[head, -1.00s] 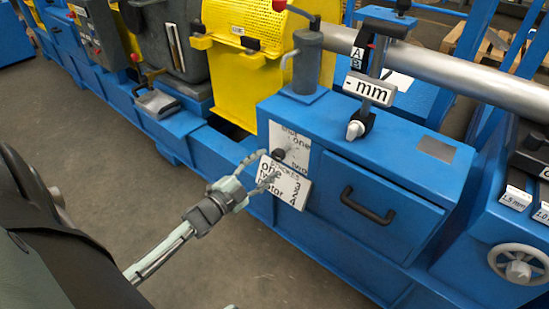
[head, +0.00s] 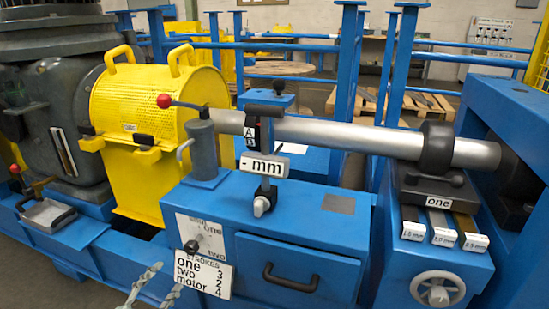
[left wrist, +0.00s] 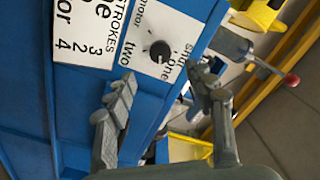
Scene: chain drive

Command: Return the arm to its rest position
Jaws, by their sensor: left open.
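My left gripper (head: 148,284) shows only by its grey-green fingers at the lower edge of the head view, left of the strokes sign (head: 204,276). In the left wrist view the gripper (left wrist: 160,80) has its two fingers spread apart, with nothing between them. A black knob (left wrist: 160,51) on a white plate lies ahead of the fingers, apart from them. The same knob (head: 191,246) shows in the head view. The rest of my left arm is out of the head view. My right gripper is not in view.
The blue cabinet with a drawer (head: 300,270) stands close to the gripper. Above it are a lever with a red ball (head: 165,101), a yellow guard (head: 150,105) and a long grey bar (head: 340,133). A handwheel (head: 437,290) is at right. Bare floor shows at lower left.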

